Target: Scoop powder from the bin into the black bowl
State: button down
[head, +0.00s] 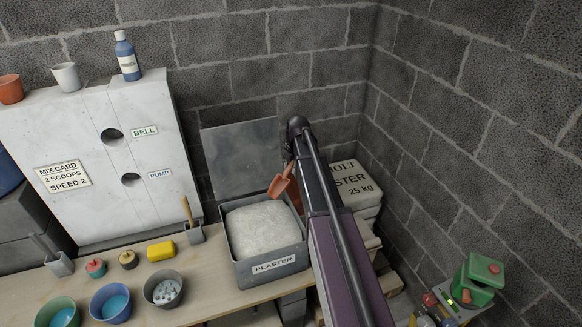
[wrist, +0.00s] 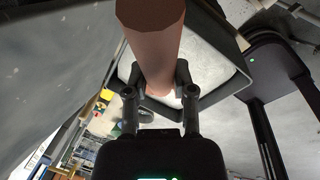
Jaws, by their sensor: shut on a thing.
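An orange-brown scoop (head: 281,187) hangs tilted over the back right part of the grey bin (head: 270,266) labelled PLASTER. White powder (head: 262,226) fills the bin in a low mound. My gripper (head: 289,166) is shut on the scoop and holds it above the powder. In the wrist view my gripper (wrist: 157,82) has one finger on each side of the scoop (wrist: 152,42). I cannot see whether the scoop holds powder. The dark, blackish bowl (head: 149,293) stands on the bench left of the bin, with pale grey lumps in it.
A blue bowl (head: 97,306) and a green bowl (head: 48,310) stand further left. The bin's raised lid (head: 240,155) stands behind; a plaster sack (head: 357,188) stands right.

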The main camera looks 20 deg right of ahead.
aim_at(286, 178)
jog(key=s+a+f+g+y+b, duration=0.15)
jog(key=a+f+b, duration=0.25)
jog(key=f+b, duration=0.4)
jog(key=s+a+f+y+b, duration=0.1)
jog(key=s+a+f+b, duration=0.2)
jog(key=f+b, duration=0.5)
jog(key=shift+y, duration=0.35)
jog(key=r+p, duration=0.1)
jog(key=r, duration=0.1)
jog(key=r+p, duration=0.1)
jog(key=p, duration=0.1)
jog(key=w+d+r+p, duration=0.1)
jog(key=r+p, duration=0.1)
jog(key=shift+r, duration=0.35)
jog(key=shift+g+y, duration=0.45)
jog(key=shift+y, duration=0.05)
jog(key=d+r+p, duration=0.1)
jog(key=w+d+r+p, duration=0.1)
jog(key=r, duration=0.1)
jog(key=r+p, duration=0.1)
jog(key=p, duration=0.1)
jog(key=shift+w+d+r, duration=0.3)
jog(key=shift+w+d, duration=0.1)
jog(key=shift+w+d+r+p, duration=0.3)
jog(key=shift+d+r+p, duration=0.3)
jog(key=shift+r+p, duration=0.2)
jog(key=shift+w+d+r+p, duration=0.3)
jog(key=shift+d+r+p, duration=0.25)
jog(key=shift+r+p, duration=0.2)
jog(key=shift+s, duration=0.1)
